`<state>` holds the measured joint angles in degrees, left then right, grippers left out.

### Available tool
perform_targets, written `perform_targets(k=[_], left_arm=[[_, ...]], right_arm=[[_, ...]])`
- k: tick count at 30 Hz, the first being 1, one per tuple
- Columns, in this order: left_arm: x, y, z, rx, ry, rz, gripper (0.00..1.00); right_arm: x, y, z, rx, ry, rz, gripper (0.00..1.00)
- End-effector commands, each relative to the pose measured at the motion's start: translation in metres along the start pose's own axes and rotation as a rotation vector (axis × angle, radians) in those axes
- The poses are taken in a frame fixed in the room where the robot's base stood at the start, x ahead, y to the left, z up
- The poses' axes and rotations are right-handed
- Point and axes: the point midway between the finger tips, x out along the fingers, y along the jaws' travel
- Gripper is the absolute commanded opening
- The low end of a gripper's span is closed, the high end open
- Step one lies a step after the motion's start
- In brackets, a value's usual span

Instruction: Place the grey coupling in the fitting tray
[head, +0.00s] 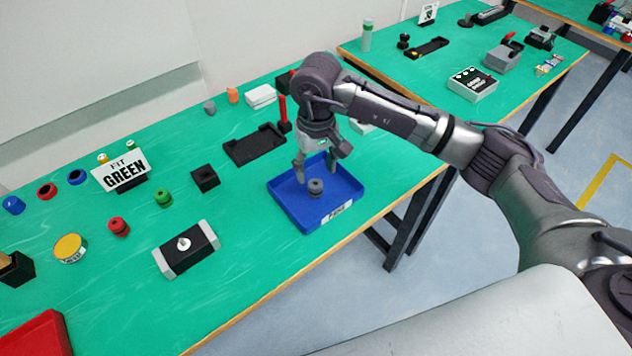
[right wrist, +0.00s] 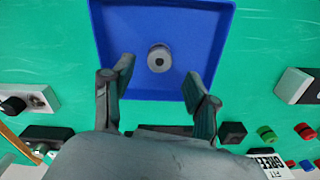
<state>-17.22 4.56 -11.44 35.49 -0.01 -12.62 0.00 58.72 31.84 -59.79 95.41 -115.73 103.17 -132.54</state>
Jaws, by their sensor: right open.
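The grey coupling (head: 316,187) rests on the floor of the blue fitting tray (head: 292,213), near its middle. In the right wrist view the coupling (right wrist: 158,58) shows as a round grey piece with a dark centre, inside the blue tray (right wrist: 103,45). My right gripper (head: 316,170) is open and empty, pointing down over the tray. Its fingertips (right wrist: 160,80) are apart, and the coupling shows clear of them in the right wrist view. My left gripper is not in view.
A black tray (head: 254,146) and a black block (head: 205,178) lie left of the blue tray. Red (head: 119,228) and green (head: 163,197) couplings, a "FIT GREEN" sign (head: 121,171) and a grey-and-black fixture (head: 187,250) stand further left. The table's front edge runs close by the tray.

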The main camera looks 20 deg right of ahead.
Motion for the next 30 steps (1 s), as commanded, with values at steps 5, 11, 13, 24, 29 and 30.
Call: perform_targets(k=[5,11,13,24,29,30], left_arm=[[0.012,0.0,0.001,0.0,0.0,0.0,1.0],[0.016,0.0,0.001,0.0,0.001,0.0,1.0],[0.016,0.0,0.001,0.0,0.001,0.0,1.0],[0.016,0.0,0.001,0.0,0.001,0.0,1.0],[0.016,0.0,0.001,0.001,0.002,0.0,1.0],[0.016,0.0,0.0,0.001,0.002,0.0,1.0]], right_arm=[[-0.036,0.001,-0.001,0.0,0.005,0.001,0.58],[-0.059,0.0,0.0,0.001,0.001,0.001,0.58],[-0.062,0.0,0.0,0.001,-0.001,0.0,0.58],[-0.064,0.0,0.0,0.0,-0.001,0.0,0.58],[-0.064,0.0,0.0,0.0,-0.001,0.0,0.58],[-0.064,0.0,0.0,0.0,-0.001,0.0,0.58]])
